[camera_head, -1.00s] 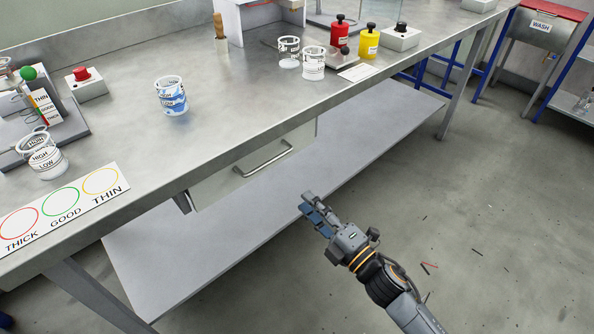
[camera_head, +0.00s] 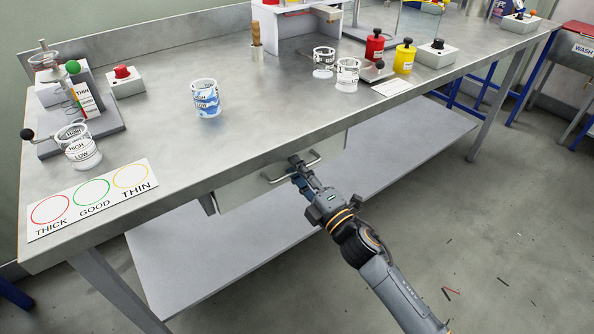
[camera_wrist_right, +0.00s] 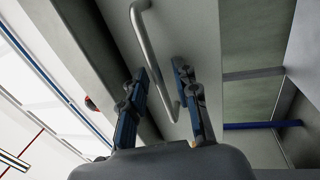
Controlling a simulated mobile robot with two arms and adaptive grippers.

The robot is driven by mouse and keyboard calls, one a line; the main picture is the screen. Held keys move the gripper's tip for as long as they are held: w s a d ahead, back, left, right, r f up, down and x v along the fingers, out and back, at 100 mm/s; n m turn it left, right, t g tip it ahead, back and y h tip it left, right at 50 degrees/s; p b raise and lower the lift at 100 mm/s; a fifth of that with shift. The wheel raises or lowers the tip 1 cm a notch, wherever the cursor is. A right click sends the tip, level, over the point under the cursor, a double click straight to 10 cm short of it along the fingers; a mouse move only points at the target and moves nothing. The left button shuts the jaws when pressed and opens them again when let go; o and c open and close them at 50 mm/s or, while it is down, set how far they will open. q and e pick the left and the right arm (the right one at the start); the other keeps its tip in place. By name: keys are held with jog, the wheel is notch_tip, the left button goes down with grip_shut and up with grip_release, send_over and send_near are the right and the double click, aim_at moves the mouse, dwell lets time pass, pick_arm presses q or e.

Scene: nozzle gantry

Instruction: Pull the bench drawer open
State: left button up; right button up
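The bench drawer (camera_head: 238,191) is under the near edge of the metal bench, its pale front seemingly flush below the top. Its bar handle (camera_head: 274,180) is partly hidden behind my right gripper (camera_head: 298,167) in the head view. In the right wrist view, the handle (camera_wrist_right: 152,52) runs down between the two fingers of my right gripper (camera_wrist_right: 160,85). The fingers are apart, one on each side of the bar, with gaps visible, so the gripper is open around it. My left gripper is not in view.
A lower shelf (camera_head: 215,255) lies beneath the drawer. Floor at right is mostly clear.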

jog(key=shift+w+a, duration=0.1)
jog(key=shift+w, duration=0.05)
jog(key=shift+c, duration=0.2)
grip_shut()
